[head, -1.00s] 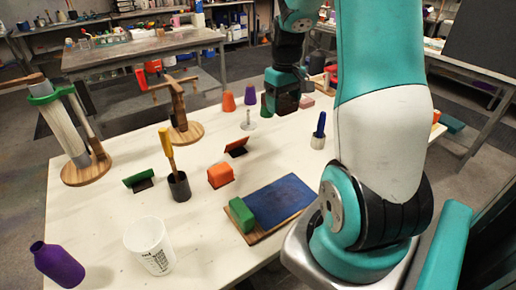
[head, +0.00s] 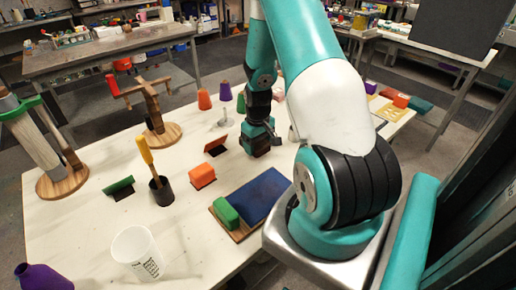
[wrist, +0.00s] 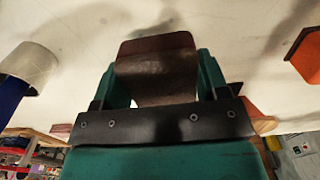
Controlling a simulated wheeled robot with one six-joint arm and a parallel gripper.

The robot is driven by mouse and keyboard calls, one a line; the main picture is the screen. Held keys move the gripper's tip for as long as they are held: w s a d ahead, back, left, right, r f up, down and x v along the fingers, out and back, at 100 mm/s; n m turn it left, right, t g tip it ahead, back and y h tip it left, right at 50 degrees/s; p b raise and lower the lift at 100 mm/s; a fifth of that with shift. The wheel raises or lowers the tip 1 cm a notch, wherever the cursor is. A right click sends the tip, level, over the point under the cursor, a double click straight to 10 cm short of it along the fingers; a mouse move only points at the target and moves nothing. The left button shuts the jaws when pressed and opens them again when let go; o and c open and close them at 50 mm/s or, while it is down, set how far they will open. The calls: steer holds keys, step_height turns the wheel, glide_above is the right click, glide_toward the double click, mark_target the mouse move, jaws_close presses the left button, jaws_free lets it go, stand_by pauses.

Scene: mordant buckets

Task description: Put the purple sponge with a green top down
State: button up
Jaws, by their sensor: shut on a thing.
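My gripper (head: 258,148) is low over the white table, right of the orange-and-dark scraper. In the head view the gripper hides the sponge. I cannot tell whether it touches the table.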

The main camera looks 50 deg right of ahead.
mark_target(258, 143)
steer(key=shift+f, duration=1.3)
steer(key=shift+f, duration=0.1)
steer(key=shift+f, duration=0.15)
steer(key=o, duration=0.9)
steer(key=shift+o, duration=0.2)
step_height(258, 143, up, 13)
steer(key=b, duration=0.2)
steer(key=shift+f+b, duration=0.2)
steer(key=shift+b, duration=0.1)
steer(key=w+a+r+n+y, duration=0.1)
steer(key=a+r, duration=0.2)
steer(key=a, duration=0.3)
steer(key=a+r+n+t, duration=0.1)
steer(key=a+r, duration=0.2)
steer(key=a, duration=0.3)
steer(key=w+a+r+n+y, duration=0.1)
steer(key=a+r+n, duration=0.15)
steer(key=a, duration=0.45)
steer(key=s+a+r+n+y, duration=0.1)
steer(key=s+a+r, duration=0.3)
steer(key=s+a, duration=0.4)
steer(key=s+a+r+n+g+y, duration=0.1)
steer(key=s+a+r+n, duration=0.2)
steer(key=s+a, duration=0.4)
steer(key=a+n, duration=0.1)
steer(key=a, duration=0.3)
steer(key=shift+s+r, duration=0.4)
